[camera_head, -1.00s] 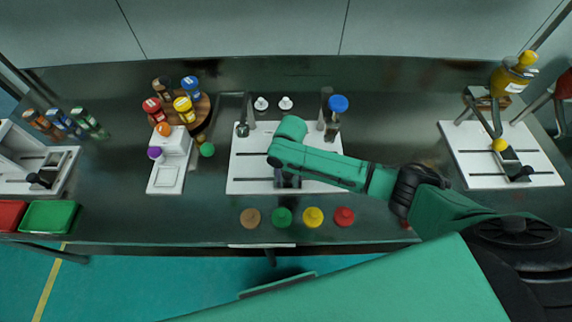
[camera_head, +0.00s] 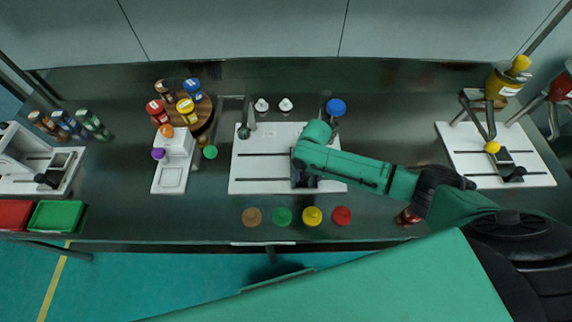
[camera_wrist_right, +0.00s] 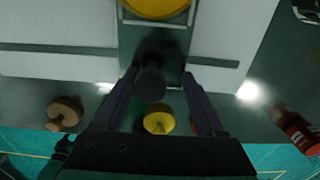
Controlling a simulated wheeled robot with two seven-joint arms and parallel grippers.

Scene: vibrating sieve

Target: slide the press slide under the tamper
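The white press board (camera_head: 262,172) with dark rails lies mid-bench. The dark press slide (camera_head: 304,181) is on it right of the middle, mostly hidden by my right arm in the head view. In the right wrist view the slide's black knob (camera_wrist_right: 150,85) sits between the fingers of my right gripper (camera_wrist_right: 160,75). The fingers stand apart, with a gap beside the knob on the right. A yellow round thing (camera_wrist_right: 158,7) shows beyond the knob. A blue-topped part (camera_head: 336,106), possibly the tamper, stands at the board's back right. My left gripper is out of view.
Brown, green, yellow (camera_head: 312,216) and red (camera_head: 341,215) round pieces line the front edge. A dark red jar (camera_head: 408,217) stands near my forearm. Two white pieces (camera_head: 285,105) stand behind the board. Another white station (camera_head: 535,171) is at right.

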